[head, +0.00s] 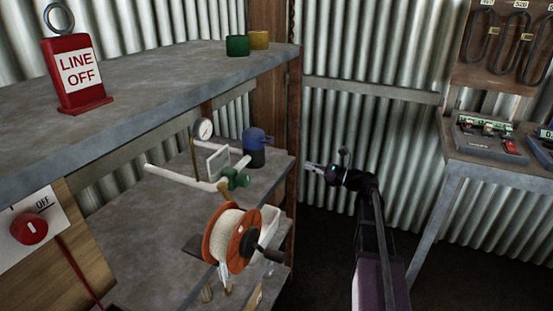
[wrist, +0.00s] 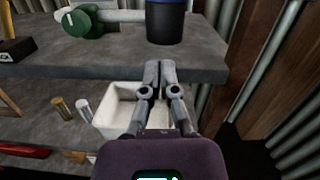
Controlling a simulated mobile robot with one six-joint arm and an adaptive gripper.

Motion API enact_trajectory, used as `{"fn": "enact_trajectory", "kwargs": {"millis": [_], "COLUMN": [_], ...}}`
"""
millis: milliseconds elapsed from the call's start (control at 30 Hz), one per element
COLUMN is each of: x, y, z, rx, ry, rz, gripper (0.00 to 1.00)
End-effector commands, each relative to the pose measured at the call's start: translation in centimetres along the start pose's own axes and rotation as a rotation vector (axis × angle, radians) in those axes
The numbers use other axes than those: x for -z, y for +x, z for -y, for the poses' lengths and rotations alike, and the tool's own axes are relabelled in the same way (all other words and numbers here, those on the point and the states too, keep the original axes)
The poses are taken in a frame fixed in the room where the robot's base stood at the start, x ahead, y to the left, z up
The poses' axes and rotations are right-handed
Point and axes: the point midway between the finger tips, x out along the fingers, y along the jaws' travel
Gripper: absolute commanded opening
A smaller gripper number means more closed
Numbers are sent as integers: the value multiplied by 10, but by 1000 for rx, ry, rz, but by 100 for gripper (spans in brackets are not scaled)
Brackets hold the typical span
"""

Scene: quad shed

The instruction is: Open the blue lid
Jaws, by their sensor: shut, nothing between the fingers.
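The blue lid (head: 257,137) sits on a dark cylindrical container (head: 255,156) on the middle shelf, near its right front corner. The lid looks down over the container's top, with a part sticking out to the right. In the wrist view the dark container (wrist: 166,22) stands near the shelf edge, with only a thin blue strip at the top of the frame. My gripper (head: 308,166) is to the right of the shelf in the head view, apart from the lid. In the wrist view my gripper (wrist: 160,68) is shut and empty, below and in front of the container.
A green valve wheel (head: 236,178) on white pipe, a gauge (head: 204,129) and an orange reel (head: 231,240) are left of the container. A wooden post (head: 292,200) stands at the shelf's right end. A white bin (wrist: 118,105) sits on the lower shelf. Open floor lies right of the shelves.

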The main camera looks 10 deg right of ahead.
Motion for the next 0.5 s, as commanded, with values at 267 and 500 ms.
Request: {"fn": "enact_trajectory", "kwargs": {"millis": [267,500], "x": [1,1], "y": [-8,-8], "z": [10,9], "rx": [21,21], "ry": [51,50], "rz": [47,46], "gripper": [0,0]}}
